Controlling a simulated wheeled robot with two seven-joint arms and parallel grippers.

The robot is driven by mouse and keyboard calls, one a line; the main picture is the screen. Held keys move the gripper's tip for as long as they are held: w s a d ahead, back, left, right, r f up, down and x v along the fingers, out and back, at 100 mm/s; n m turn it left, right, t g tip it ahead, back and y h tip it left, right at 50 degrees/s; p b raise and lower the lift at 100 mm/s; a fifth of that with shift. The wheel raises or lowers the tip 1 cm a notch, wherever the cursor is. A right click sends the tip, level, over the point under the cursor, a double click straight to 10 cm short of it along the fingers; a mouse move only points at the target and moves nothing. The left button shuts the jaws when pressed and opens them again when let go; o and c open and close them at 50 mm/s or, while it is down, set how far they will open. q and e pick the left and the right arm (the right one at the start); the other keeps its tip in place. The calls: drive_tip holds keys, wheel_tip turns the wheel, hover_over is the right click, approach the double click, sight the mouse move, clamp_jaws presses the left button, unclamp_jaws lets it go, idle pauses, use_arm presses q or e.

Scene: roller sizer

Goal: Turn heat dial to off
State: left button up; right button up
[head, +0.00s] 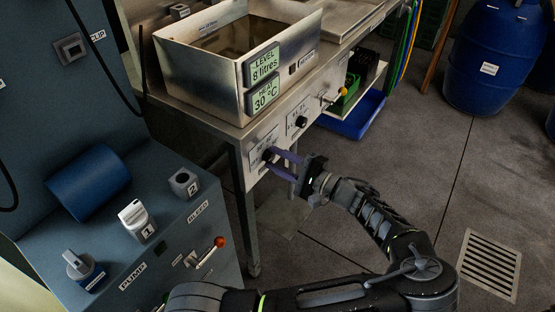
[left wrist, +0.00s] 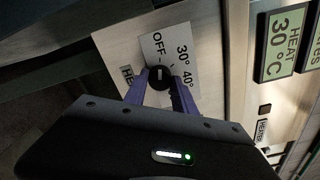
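The heat dial (head: 267,154) is a small black round knob on the steel bench's front panel. In the left wrist view the heat dial (left wrist: 159,78) sits beside a white label (left wrist: 170,50) reading OFF, 30° and 40°. A pale mark on the knob points up in that view, towards the OFF side of the label. My left gripper (head: 273,158) has its purple fingers on both sides of the dial; in the left wrist view its fingertips (left wrist: 160,82) seem to touch the knob's sides. The fingers hide the knob's lower sides. My right gripper is not in view.
A steel tank (head: 205,75) with a display (head: 265,95) reading HEAT 30 °C stands above. A blue pump cabinet (head: 150,255) with a red-tipped lever (head: 213,247) stands left.

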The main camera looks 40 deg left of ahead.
use_arm(q)
drive_tip(key=o, duration=0.4)
drive_tip(key=shift+o, duration=0.2)
drive_tip(key=d, duration=0.8)
drive_tip(key=shift+w+a, duration=0.1)
